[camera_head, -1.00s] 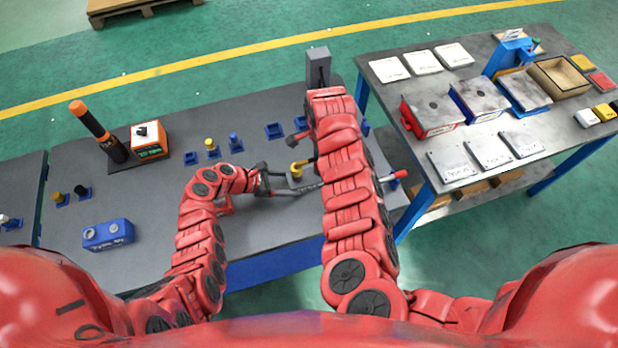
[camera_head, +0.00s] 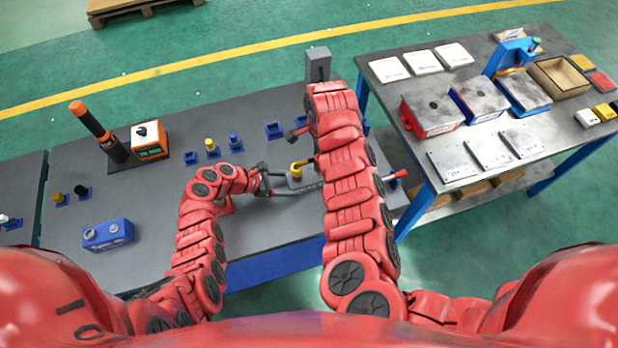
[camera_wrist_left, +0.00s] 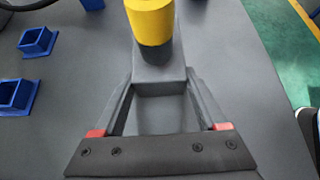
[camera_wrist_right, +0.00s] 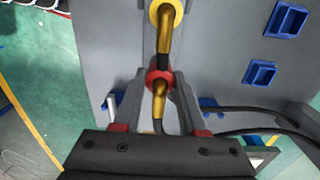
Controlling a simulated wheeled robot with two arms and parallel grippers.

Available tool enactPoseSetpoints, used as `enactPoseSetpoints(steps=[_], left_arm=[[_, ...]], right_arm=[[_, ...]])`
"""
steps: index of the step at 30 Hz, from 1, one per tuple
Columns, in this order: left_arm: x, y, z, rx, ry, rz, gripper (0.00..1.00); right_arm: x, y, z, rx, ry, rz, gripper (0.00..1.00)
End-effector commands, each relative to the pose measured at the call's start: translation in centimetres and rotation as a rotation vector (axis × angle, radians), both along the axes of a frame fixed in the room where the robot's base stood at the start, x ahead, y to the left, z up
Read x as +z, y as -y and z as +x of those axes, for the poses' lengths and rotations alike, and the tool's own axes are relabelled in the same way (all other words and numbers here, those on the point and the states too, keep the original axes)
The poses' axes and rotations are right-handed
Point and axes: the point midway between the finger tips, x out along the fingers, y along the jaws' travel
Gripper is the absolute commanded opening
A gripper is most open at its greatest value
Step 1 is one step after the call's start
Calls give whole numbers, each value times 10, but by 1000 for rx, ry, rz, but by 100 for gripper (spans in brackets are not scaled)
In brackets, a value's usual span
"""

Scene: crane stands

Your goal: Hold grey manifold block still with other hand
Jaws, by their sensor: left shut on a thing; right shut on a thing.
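The grey manifold block (camera_head: 295,182) sits on the dark grey bench, with a yellow cylindrical piece (camera_head: 297,167) on top. In the left wrist view, the block (camera_wrist_left: 160,105) lies between the fingers of my left gripper (camera_wrist_left: 160,95), which is shut on it; the yellow piece (camera_wrist_left: 150,18) rises beyond them. In the head view my left gripper (camera_head: 270,181) comes at the block from the left. In the right wrist view my right gripper (camera_wrist_right: 162,85) is shut on a bent brass fitting (camera_wrist_right: 160,100) with a red ring. My right arm hides that gripper in the head view.
Several small blue holders (camera_head: 274,130) stand on the bench. A blue block (camera_head: 108,234) and an orange device (camera_head: 149,140) are at the left. A grey upright block (camera_head: 318,64) stands at the back edge. Black cables (camera_wrist_right: 265,112) run at the right in the right wrist view.

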Motion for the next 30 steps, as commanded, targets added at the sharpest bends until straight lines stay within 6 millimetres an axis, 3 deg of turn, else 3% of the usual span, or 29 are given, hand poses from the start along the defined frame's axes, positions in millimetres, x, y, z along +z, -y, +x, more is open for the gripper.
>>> enactPoseSetpoints(steps=[15,24,25,28,30], left_arm=[[0,0,0,1,0,1,0],[0,-1,0,1,0,1,0],[0,-1,0,1,0,1,80],[0,0,0,0,0,1,98],[0,0,0,0,0,1,100]], right_arm=[[29,0,0,1,0,0,0],[32,0,0,0,-1,0,0],[32,0,0,0,-1,0,0],[32,0,0,0,-1,0,0],[32,0,0,0,-1,0,0]])
